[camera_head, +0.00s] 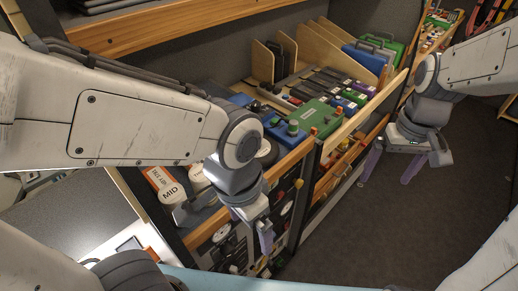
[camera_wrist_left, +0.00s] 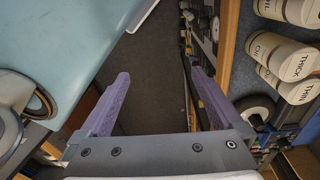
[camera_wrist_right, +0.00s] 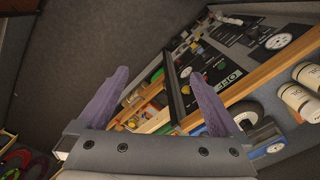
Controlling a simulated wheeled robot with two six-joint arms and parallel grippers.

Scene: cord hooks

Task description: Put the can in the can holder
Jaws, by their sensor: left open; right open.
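The left wrist view shows a can marked THICK (camera_wrist_left: 296,62) and one marked THIN (camera_wrist_left: 289,86). Two cans also show at the right edge of the right wrist view (camera_wrist_right: 299,97). I cannot make out which thing is the can holder. My left gripper (camera_head: 262,236) is open and empty, in front of the shelf edge. My right gripper (camera_head: 388,170) is open and empty over the aisle, right of the shelf.
The wooden-edged shelf (camera_head: 292,159) carries a green box (camera_head: 306,117), small cases and wooden dividers (camera_head: 262,62). A light-blue surface (camera_wrist_left: 60,40) lies left in the left wrist view. The dark floor (camera_head: 440,215) is clear.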

